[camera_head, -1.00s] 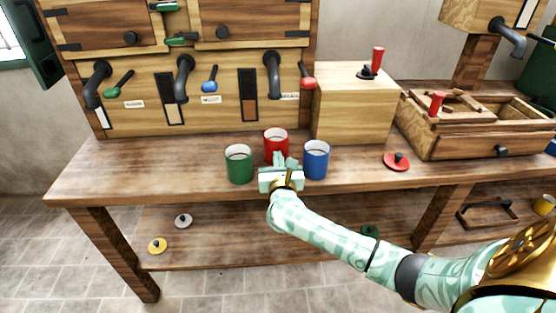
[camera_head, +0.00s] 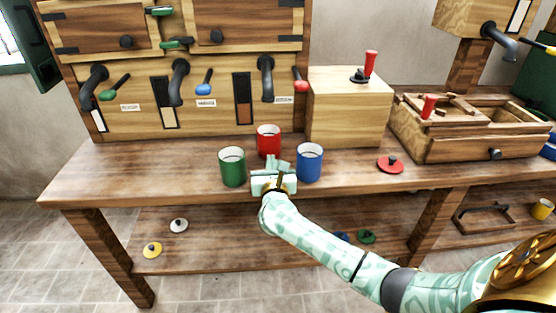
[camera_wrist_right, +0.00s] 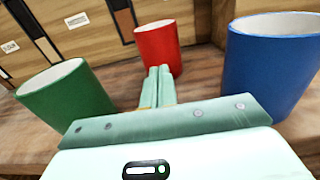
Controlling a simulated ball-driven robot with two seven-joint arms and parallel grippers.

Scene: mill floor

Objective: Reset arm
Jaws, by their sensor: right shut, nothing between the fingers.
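My right gripper (camera_head: 278,164) is over the front part of the wooden table, between a green mug (camera_head: 232,168) on its left and a blue mug (camera_head: 309,163) on its right. A red mug (camera_head: 268,142) stands just behind it. In the right wrist view the gripper's fingers (camera_wrist_right: 158,84) are together and empty, pointing toward the red mug (camera_wrist_right: 158,48). The green mug (camera_wrist_right: 66,100) and the blue mug (camera_wrist_right: 270,64) flank the fingers there, apart from them. All three mugs stand upright. My left gripper is not in view.
A wooden dispenser wall with spouts (camera_head: 178,82) and coloured levers stands behind the mugs. A wooden box (camera_head: 348,112) with a red-handled lever is at the back right. A red lid (camera_head: 390,165) lies on the table (camera_head: 130,172). Several lids lie on the lower shelf. The table's left part is clear.

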